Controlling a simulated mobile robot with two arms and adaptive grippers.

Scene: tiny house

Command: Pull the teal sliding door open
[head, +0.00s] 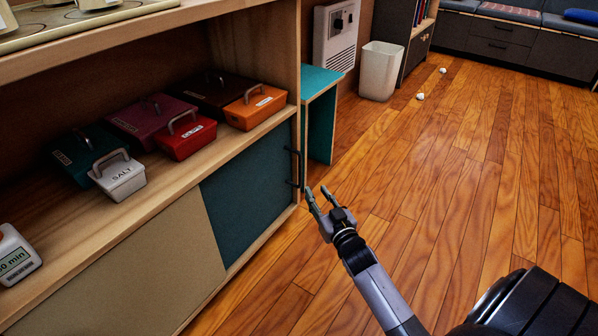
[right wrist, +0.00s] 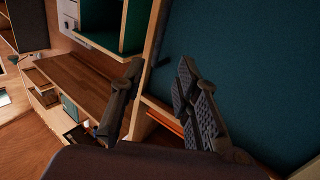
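The teal sliding door (head: 245,192) covers the right part of the low wooden cabinet front. A cream door panel (head: 150,265) fills the part to its left. A dark bar handle (head: 292,168) is upright near the teal door's right edge. My right gripper (head: 316,189) is open and empty, just right of the handle's lower end, its fingers pointing toward the cabinet edge. In the right wrist view the teal door (right wrist: 245,75) fills the right side, with the open fingers (right wrist: 160,68) in front of its edge. My left gripper is not in view.
On the shelf above the door stand several lidded boxes, including a white salt box (head: 118,177) and an orange one (head: 255,107). A teal stool-like piece (head: 321,120) stands beyond the cabinet's right end. The wooden floor (head: 460,180) to the right is mostly clear.

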